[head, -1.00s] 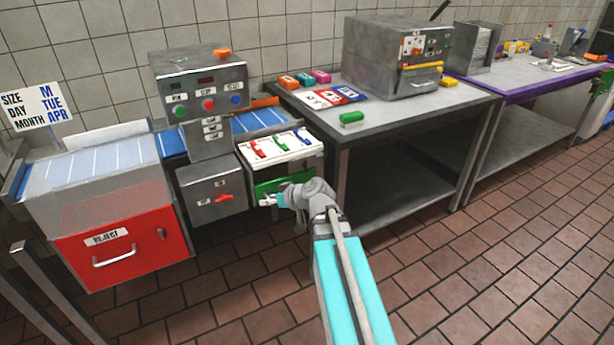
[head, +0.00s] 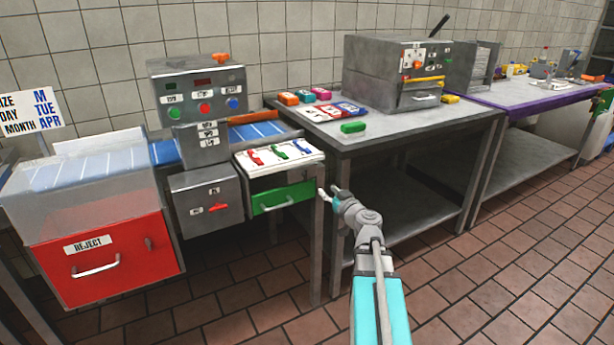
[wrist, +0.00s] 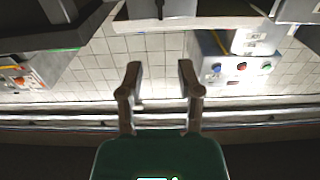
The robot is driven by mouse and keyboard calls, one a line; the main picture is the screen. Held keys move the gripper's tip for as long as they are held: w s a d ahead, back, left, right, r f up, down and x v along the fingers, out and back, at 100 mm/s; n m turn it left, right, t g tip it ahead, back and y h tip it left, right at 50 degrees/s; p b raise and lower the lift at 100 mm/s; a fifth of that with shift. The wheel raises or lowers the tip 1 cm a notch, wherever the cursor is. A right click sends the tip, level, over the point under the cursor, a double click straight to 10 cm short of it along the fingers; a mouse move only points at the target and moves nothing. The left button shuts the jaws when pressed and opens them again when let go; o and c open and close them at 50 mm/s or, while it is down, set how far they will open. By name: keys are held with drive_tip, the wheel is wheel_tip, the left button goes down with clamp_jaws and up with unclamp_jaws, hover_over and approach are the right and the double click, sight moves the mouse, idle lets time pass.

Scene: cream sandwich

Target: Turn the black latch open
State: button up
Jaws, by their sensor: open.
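A small dark piece (head: 149,243), possibly the black latch, sits on the right part of the red REJECT front (head: 120,262) in the head view. It is too small to tell its turn position. My gripper (head: 328,194) is open and empty, right of the green drawer front (head: 284,198) and well to the right of the red front. In the wrist view my gripper's two fingers (wrist: 160,67) stand apart with nothing between them. No black latch can be made out in the wrist view.
A grey control box (head: 200,105) with coloured buttons stands over the blue conveyor (head: 262,130). A grey box with a red switch (head: 217,208) is between the red front and the green drawer. A steel table (head: 400,133) stands to the right. The tiled floor in front is clear.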

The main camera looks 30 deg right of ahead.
sight(305, 175)
drive_tip(key=shift+w, duration=0.2)
drive_tip(key=w, duration=1.3)
drive_tip(key=shift+w, duration=0.2)
clamp_jaws()
idle(0.3)
